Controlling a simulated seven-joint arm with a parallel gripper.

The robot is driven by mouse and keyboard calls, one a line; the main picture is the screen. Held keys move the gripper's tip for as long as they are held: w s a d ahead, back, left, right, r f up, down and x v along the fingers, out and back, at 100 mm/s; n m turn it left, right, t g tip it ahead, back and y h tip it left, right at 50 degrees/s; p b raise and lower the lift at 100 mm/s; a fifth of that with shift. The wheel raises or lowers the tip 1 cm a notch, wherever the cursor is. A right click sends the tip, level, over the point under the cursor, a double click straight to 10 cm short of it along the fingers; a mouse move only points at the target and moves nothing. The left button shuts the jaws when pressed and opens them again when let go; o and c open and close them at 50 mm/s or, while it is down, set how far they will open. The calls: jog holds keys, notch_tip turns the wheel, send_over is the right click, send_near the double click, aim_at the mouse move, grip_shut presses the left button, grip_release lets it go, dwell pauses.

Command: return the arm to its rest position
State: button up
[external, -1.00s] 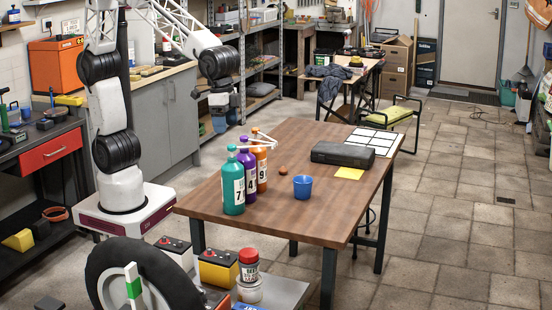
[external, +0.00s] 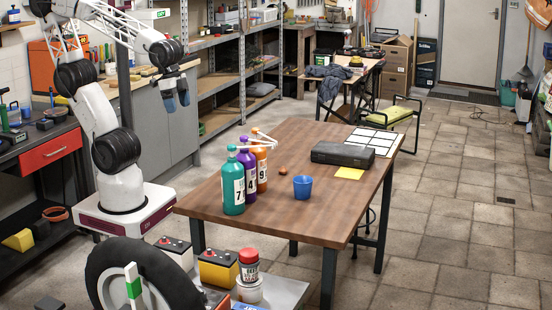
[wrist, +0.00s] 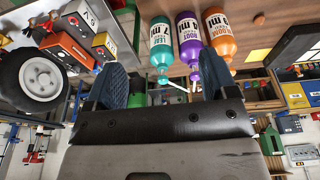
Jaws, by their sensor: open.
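My gripper (external: 176,99) is open and empty, raised in the air to the left of the wooden table and in front of the grey cabinet. Its two dark blue fingers stand apart in the wrist view (wrist: 163,88), with nothing between them. My arm is folded back over its base. On the table's near left part stand a teal bottle (external: 233,190), a purple bottle (external: 249,172) and an orange bottle (external: 261,170), each with a pump top and a number label. The bottles also show beyond the fingers in the wrist view, apart from them.
The wooden table (external: 290,222) also bears a blue cup (external: 303,187), a small brown object (external: 282,171), a yellow note (external: 349,173), a dark case (external: 343,155) and a white grid sheet (external: 374,141). A tire (external: 105,262) and batteries (external: 218,268) stand in front. Shelving stands behind the gripper.

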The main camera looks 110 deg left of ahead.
jog(key=shift+s+a+f, duration=0.15)
jog(key=shift+s+f, duration=0.05)
jog(key=shift+s, duration=0.3)
jog(key=shift+s+a+f, duration=0.1)
jog(key=shift+s+f, duration=0.05)
jog(key=shift+s, duration=0.35)
